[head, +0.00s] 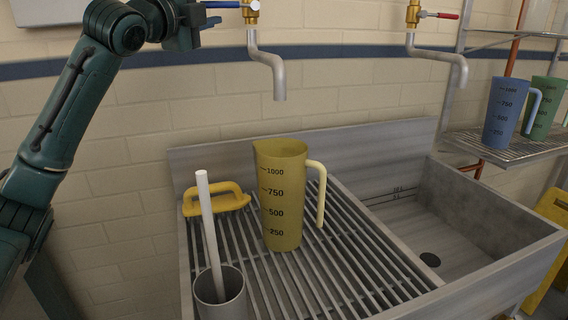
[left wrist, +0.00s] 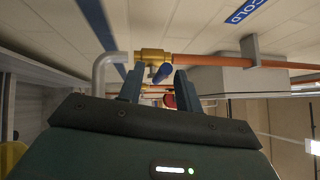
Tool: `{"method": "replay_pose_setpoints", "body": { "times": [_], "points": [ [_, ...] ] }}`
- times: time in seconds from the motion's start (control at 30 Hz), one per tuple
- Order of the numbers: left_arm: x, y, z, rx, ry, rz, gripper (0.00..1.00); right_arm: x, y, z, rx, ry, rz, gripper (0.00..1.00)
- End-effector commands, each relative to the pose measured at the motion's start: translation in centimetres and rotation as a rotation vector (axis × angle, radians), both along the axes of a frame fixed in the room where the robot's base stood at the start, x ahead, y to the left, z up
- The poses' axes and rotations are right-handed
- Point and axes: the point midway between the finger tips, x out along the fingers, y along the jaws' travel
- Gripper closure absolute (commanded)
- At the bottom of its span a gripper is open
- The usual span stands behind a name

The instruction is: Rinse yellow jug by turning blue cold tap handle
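The yellow jug (head: 281,195) stands upright on the slatted drainboard, its handle to the right, under the left spout (head: 273,70). The blue cold tap handle (head: 222,4) sticks out left from a brass valve (head: 251,12) at the top edge of the head view. My left gripper (head: 203,16) is just left of this handle. In the left wrist view my left gripper (left wrist: 156,86) has its two fingers apart, with the blue handle (left wrist: 161,73) showing between and beyond the tips; whether they touch it I cannot tell. My right gripper is not in view.
A red-handled tap (head: 440,15) hangs over the sink basin (head: 480,225) at right. A yellow-handled tool (head: 217,199) and a metal cup (head: 221,290) holding a white rod (head: 208,225) are left of the jug. Blue (head: 505,112) and green (head: 543,107) jugs stand on a rack.

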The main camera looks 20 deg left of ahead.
Motion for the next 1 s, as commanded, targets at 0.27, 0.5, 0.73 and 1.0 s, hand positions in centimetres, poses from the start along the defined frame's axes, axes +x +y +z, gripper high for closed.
{"method": "replay_pose_setpoints", "body": {
  "times": [0.27,0.5,0.73,1.0],
  "points": [
    [-3.4,0.5,-0.8,0.002,0.000,0.000,0.65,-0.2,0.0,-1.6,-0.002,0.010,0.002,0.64],
    [-6.2,0.9,-1.2,0.002,-0.001,0.001,0.65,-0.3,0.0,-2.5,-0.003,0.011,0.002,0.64],
    [-8.6,1.3,-1.6,0.002,0.000,0.000,0.65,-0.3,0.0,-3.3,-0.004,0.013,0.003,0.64],
    [-9.1,1.3,-1.6,0.000,0.002,-0.001,0.65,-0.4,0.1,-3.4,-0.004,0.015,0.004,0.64]
  ]
}}
